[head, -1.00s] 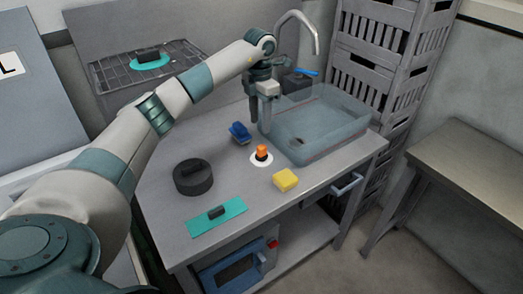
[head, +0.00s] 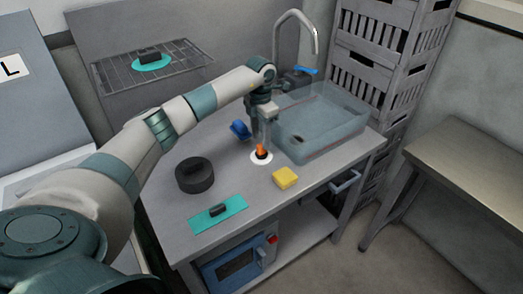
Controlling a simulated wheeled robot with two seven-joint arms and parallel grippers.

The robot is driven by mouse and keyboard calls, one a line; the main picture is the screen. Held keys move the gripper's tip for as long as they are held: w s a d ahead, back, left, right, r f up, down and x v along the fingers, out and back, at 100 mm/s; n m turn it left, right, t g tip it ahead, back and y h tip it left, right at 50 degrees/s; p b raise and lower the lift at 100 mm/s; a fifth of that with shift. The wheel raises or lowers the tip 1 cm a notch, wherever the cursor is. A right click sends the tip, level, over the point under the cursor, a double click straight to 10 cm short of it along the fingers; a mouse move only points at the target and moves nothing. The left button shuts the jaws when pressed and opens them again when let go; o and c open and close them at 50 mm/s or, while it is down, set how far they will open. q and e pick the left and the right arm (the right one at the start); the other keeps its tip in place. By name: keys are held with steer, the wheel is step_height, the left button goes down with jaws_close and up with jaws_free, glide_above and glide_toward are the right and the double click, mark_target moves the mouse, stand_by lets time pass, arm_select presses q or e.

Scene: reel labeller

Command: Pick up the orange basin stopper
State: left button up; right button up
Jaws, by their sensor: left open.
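The orange basin stopper (head: 261,151) stands upright on a white round spot (head: 262,159) on the grey counter, in front of the basin's left corner. My left gripper (head: 262,143) points down with its fingers at the stopper. The fingers are open and partly cover the stopper's top. I cannot tell whether they touch it. My right gripper is out of view.
A clear basin (head: 325,130) with a tap (head: 300,30) stands behind right. A blue object (head: 240,130) is just left of my gripper. A yellow block (head: 285,178), a dark round lidded thing (head: 194,176) and a teal mat (head: 236,203) lie nearer the counter's front.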

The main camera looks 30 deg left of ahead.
mark_target(261, 145)
arm_select(q)
steer(key=shift+d+f+p, duration=0.1)
steer(key=shift+f+p, duration=0.25)
steer(key=shift+p, duration=0.05)
step_height(261, 145, down, 2)
steer(key=shift+f+p, duration=0.1)
steer(key=shift+p, duration=0.45)
steer(key=shift+f, duration=0.7)
steer(key=shift+c, duration=0.3)
jaws_close()
